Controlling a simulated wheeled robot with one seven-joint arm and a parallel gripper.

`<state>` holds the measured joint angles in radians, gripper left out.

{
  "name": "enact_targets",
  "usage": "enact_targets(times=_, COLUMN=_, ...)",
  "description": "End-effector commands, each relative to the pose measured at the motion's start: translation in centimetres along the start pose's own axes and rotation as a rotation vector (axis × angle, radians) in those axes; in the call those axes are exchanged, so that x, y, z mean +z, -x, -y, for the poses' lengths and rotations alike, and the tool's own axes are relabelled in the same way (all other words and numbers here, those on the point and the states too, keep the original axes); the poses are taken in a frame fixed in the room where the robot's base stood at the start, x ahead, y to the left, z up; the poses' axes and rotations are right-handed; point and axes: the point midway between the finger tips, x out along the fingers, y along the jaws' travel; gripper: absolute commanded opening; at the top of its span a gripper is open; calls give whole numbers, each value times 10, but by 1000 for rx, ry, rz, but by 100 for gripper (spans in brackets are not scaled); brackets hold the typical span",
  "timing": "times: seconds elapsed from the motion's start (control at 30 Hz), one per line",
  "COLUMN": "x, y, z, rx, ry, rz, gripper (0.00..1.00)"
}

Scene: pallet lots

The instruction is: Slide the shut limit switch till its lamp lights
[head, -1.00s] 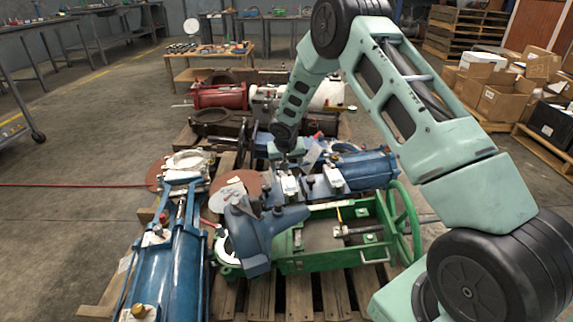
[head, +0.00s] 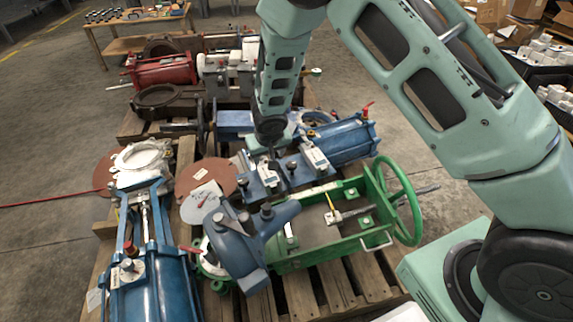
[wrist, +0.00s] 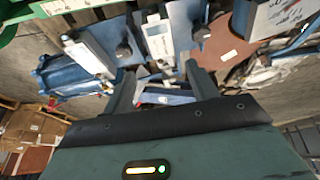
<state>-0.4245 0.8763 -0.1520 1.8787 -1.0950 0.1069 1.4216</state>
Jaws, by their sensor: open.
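Two white limit switches stand on a blue mounting plate (head: 292,172) in the middle of the pallet. The right switch (head: 318,158) and the left switch (head: 266,175) also show in the wrist view, there as one at left (wrist: 88,56) and one near the middle (wrist: 158,40). Dark round knobs sit beside them. I cannot tell which switch is shut, nor make out a lit lamp. My gripper (wrist: 160,88) is open, with nothing seen between its fingers. In the head view it hangs just behind the plate, partly hidden by my arm.
A green frame with a handwheel (head: 398,200) lies in front of the plate. A blue casting (head: 240,245) stands close in front. Brown discs (head: 207,180) lie left. Open floor lies at left.

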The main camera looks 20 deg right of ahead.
Motion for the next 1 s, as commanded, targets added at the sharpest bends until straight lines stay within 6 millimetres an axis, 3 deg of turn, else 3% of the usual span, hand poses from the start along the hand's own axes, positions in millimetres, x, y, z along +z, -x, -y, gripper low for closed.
enact_targets(times=0.13, x=4, y=-4, z=7, rx=-6, ry=11, rz=1, gripper=58)
enact_targets(times=0.27, x=5, y=-22, z=6, rx=-6, ry=11, rz=1, gripper=58)
enact_targets(times=0.8, x=4, y=-132, z=6, rx=-6, ry=9, rz=1, gripper=58)
enact_targets(times=1.0, x=4, y=-160, z=6, rx=-7, ry=8, rz=1, gripper=58)
